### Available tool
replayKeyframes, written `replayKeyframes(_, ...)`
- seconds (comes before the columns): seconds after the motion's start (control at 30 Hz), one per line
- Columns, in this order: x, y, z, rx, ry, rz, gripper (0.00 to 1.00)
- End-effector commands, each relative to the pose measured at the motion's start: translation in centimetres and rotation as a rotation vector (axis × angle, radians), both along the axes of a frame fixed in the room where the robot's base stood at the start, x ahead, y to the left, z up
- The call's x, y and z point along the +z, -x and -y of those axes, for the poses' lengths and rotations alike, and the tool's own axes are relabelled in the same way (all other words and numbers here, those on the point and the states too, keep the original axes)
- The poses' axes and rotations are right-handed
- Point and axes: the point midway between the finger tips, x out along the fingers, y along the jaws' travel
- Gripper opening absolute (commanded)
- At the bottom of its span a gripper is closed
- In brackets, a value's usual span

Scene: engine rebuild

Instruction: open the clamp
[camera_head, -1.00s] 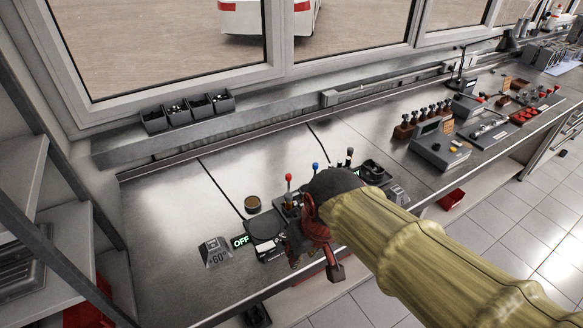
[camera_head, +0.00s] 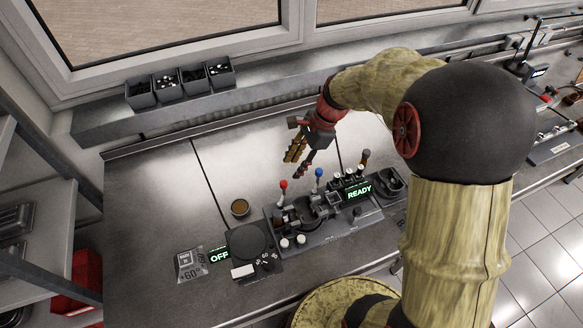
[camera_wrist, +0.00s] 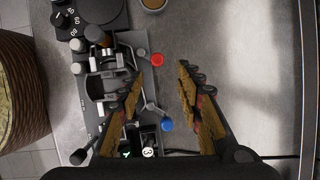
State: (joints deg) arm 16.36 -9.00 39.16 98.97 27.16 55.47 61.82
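The fixture (camera_head: 318,232) on the bench has a red-knobbed lever (camera_head: 283,185) and a blue-knobbed lever (camera_head: 319,173). Which part is the clamp, and whether it is open, I cannot tell. My gripper (camera_head: 299,163) hangs above the bench behind the fixture, with its fingers pointing down and left. In the wrist view my gripper (camera_wrist: 160,75) is open, and nothing is seen gripped. The red knob (camera_wrist: 157,60) shows between the fingertips and the blue knob (camera_wrist: 167,125) shows lower between the fingers. Both look farther off than the fingers.
A lit "READY" display (camera_head: 359,191) is on the fixture. A dark round plate (camera_head: 246,242) and an "OFF" display (camera_head: 219,255) are to its left. A small round tin (camera_head: 240,207) stands behind the plate. Parts bins (camera_head: 193,80) sit on the back ledge.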

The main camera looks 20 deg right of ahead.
Motion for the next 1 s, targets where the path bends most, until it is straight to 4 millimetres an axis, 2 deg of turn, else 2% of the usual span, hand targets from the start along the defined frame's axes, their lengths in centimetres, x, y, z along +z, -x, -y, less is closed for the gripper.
replayKeyframes(0.27, -0.2, 0.1, -0.3, -0.123, -0.019, -0.052, 0.36)
replayKeyframes(0.37, -1.1, 0.1, -0.7, -0.126, -0.020, -0.055, 0.36)
replayKeyframes(0.7, -5.7, -0.3, -2.6, -0.125, -0.019, -0.055, 0.36)
replayKeyframes(1.0, -7.2, -0.5, -3.2, -0.124, -0.017, -0.052, 0.36)
